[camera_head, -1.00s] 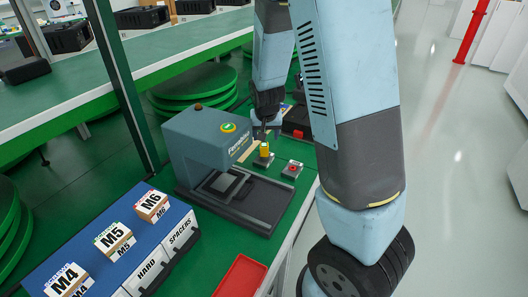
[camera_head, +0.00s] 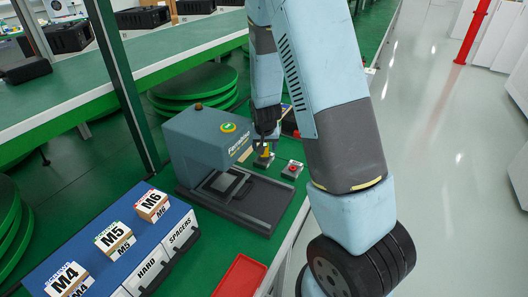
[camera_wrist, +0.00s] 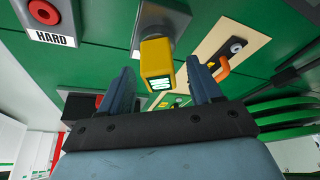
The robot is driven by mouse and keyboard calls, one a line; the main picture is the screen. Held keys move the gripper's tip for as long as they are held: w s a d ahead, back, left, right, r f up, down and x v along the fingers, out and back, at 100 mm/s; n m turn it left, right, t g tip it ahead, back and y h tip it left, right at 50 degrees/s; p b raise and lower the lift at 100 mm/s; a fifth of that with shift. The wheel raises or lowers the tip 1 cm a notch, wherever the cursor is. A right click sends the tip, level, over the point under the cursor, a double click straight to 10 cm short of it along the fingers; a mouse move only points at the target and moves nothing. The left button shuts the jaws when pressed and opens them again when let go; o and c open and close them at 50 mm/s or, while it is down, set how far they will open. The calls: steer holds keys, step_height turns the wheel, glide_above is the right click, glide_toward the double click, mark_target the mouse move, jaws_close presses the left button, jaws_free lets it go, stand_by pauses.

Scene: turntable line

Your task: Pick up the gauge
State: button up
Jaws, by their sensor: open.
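The gauge (camera_wrist: 155,60) is a small yellow block with a lit display on its end face, seen in the wrist view. It sits on a grey metal stand (camera_wrist: 143,28). In the head view the gauge (camera_head: 264,154) is a small yellow spot under my gripper, partly hidden by it. My gripper (camera_wrist: 156,72) is open, with one dark finger on each side of the gauge in the wrist view. Gaps show between the gauge and both fingers. In the head view my gripper (camera_head: 266,138) points down just above the gauge.
A red button box (camera_head: 292,170) labelled HARD in the wrist view (camera_wrist: 50,22) stands beside the gauge. The blue-grey machine (camera_head: 205,140) is close on the left. A tan board with an orange hook (camera_wrist: 221,69) lies on the gauge's other side.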

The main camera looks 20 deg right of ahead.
steer(key=shift+f, duration=0.15)
steer(key=shift+c, duration=0.4)
steer(key=c, duration=1)
jaws_close()
